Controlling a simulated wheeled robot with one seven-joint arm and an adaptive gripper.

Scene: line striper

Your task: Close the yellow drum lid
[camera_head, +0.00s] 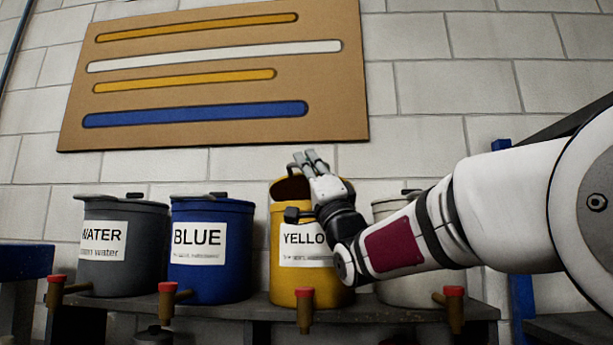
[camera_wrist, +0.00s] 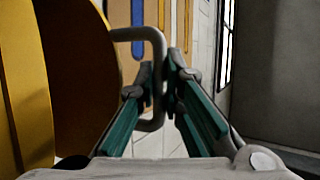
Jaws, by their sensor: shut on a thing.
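The yellow drum (camera_head: 287,277) stands on the shelf, labelled YELLO with the end of the word hidden by my wrist. Its lid (camera_head: 292,188) is raised and tilted, with a dark gap showing at the top. In the wrist view the yellow lid (camera_wrist: 88,80) fills the left side, with a grey loop handle (camera_wrist: 157,45) sticking out from it. My gripper (camera_head: 312,158) is at the top of the drum, by the lid's handle. In the wrist view my gripper's fingers (camera_wrist: 160,85) are closed around the handle's outer bar.
A grey WATER drum (camera_head: 139,265) and a blue drum (camera_head: 215,270) stand to the left with lids on. A pale drum (camera_head: 392,212) is partly hidden behind my arm. Red-handled taps (camera_head: 304,297) stick out along the shelf front. A brick wall with a striped board (camera_head: 220,130) is behind.

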